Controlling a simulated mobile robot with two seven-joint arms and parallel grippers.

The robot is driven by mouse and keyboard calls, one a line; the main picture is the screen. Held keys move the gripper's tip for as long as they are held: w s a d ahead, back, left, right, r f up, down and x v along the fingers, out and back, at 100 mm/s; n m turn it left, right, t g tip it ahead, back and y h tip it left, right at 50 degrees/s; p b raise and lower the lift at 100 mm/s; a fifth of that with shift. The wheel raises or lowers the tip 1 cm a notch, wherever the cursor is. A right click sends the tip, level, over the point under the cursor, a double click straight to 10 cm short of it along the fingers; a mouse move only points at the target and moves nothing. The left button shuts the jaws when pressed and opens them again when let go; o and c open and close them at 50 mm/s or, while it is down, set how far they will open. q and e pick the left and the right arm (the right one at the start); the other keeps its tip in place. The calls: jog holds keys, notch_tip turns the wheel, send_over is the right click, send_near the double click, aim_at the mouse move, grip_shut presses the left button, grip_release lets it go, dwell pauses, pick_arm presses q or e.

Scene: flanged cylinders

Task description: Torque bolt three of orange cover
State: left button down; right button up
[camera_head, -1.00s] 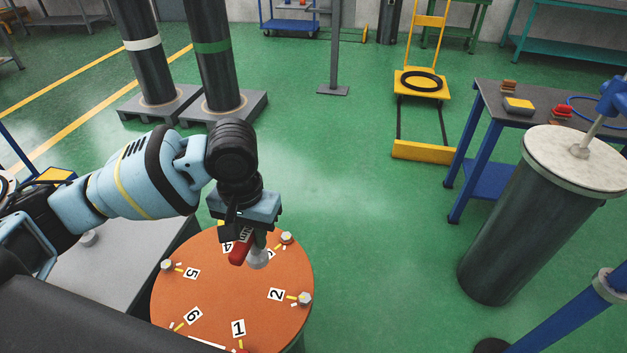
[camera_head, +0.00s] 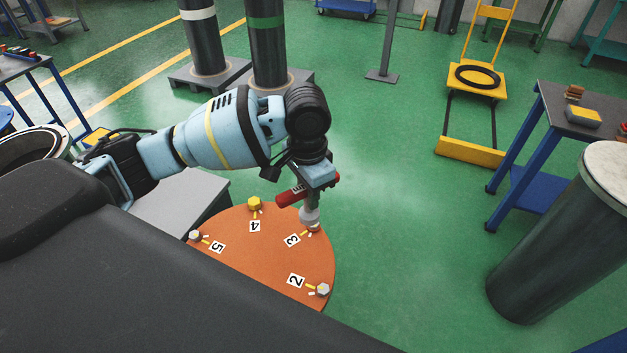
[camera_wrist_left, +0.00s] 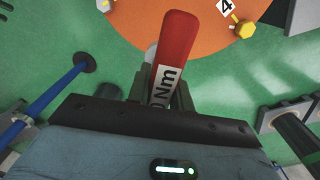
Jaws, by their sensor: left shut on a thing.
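The orange cover (camera_head: 245,265) is a round disc with numbered labels and bolts near its rim. My left gripper (camera_head: 310,192) is shut on a red torque wrench (camera_head: 291,195) marked "Nm", which also shows in the left wrist view (camera_wrist_left: 174,45). The wrench's grey socket (camera_head: 310,217) points down at bolt three (camera_head: 315,229), beside label 3, and mostly hides it. The socket appears to be on or just above the bolt; I cannot tell which. Bolt four (camera_head: 254,203) is yellow; bolt two (camera_head: 323,289) and bolt five (camera_head: 196,236) are pale. My right gripper is out of view.
A dark cylinder with a pale lid (camera_head: 545,250) stands at the right. A table with blue legs (camera_head: 560,130) and a yellow trolley (camera_head: 470,150) stand behind. A grey surface (camera_head: 175,205) lies left of the cover. Green floor between is clear.

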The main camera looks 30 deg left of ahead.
pick_arm(q)
jog(key=w+m, duration=0.1)
jog(key=m, duration=0.1)
jog(key=w+f+m, duration=0.1)
jog(key=w+m, duration=0.1)
jog(key=w+a+m, duration=0.1)
jog(key=m, duration=0.1)
jog(key=shift+w+f, duration=0.2)
jog(key=shift+w, duration=0.05)
jog(key=shift+f, duration=2.65)
jog(key=shift+f, duration=1.45)
dwell(0.5)
